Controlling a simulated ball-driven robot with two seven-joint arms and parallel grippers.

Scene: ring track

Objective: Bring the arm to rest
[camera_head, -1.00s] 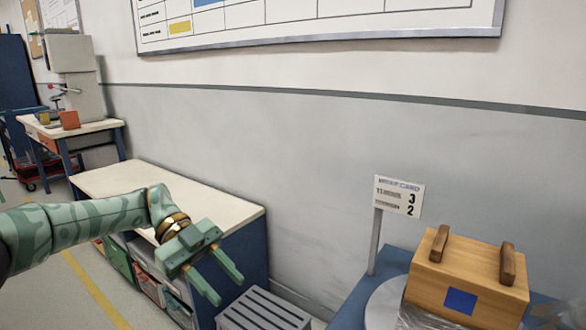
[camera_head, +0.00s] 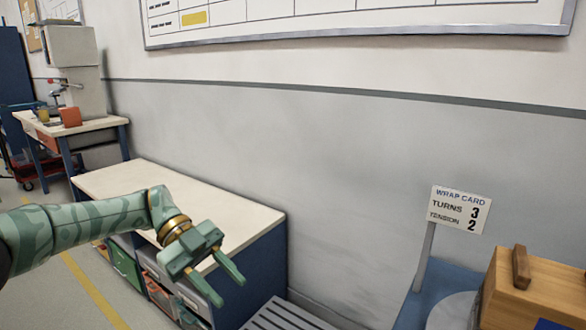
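My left gripper (camera_head: 222,286) is at the end of my green patterned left arm (camera_head: 85,226), which reaches in from the left. Its two fingers are apart with nothing between them. It hangs in front of a low bench with a pale top (camera_head: 185,198), and touches nothing that I can see. My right gripper is not in this view.
A wooden box (camera_head: 530,285) with a dark handle stands on a blue table (camera_head: 447,283) at lower right. A wrap card sign (camera_head: 458,209) reads turns 3, tension 2. A grey slatted stool (camera_head: 283,318) stands below. Bins (camera_head: 160,294) fill the bench's shelves.

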